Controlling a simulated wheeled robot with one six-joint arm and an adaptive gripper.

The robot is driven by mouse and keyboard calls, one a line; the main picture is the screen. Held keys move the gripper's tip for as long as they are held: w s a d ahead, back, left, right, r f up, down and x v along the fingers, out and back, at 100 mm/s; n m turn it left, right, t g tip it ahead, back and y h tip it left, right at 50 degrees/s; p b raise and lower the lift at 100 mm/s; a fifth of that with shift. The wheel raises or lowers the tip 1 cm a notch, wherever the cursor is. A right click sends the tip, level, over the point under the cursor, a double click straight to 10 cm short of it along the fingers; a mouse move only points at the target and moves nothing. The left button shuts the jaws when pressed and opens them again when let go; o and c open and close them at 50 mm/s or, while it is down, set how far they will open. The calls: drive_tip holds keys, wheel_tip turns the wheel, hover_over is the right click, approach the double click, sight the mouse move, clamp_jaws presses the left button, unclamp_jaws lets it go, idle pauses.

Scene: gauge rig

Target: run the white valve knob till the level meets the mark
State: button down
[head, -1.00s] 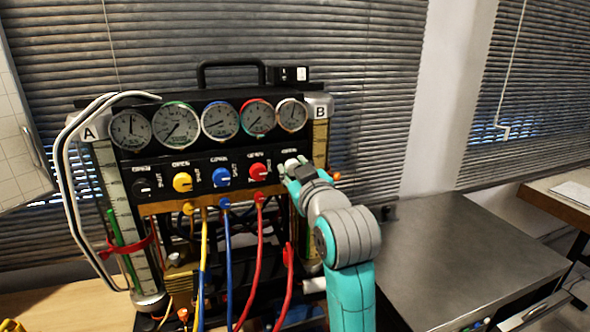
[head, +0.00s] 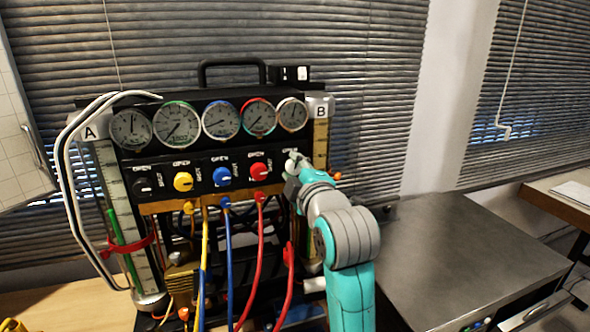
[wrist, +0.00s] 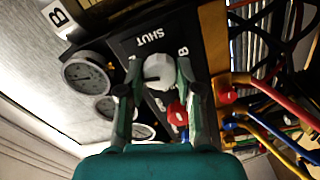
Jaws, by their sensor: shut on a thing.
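The white valve knob (wrist: 158,71) is at the right end of the knob row on the black gauge panel. In the wrist view my gripper (wrist: 157,76) has one finger on each side of it and is shut on it. In the head view the knob (head: 291,163) shows partly above my gripper (head: 293,172). Cylinder B (head: 320,143) has an amber scale and is partly hidden by my arm. An orange piece (head: 336,176) is beside it. Cylinder A (head: 118,215) is at the left. I cannot make out the level or the mark.
The red knob (head: 259,171) is close to the left of my gripper, with blue (head: 222,176), yellow (head: 183,181) and black knobs beyond. Gauges line the panel above. Coloured hoses hang below. A grey metal surface (head: 460,255) is clear at the right.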

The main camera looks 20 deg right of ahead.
drive_tip(key=shift+f+n, duration=0.1)
drive_tip(key=shift+n, duration=0.9)
drive_tip(key=c, duration=0.8)
unclamp_jaws()
drive_tip(key=shift+o, duration=0.2)
drive_tip(key=s, duration=0.7)
drive_tip(key=shift+s, duration=0.25)
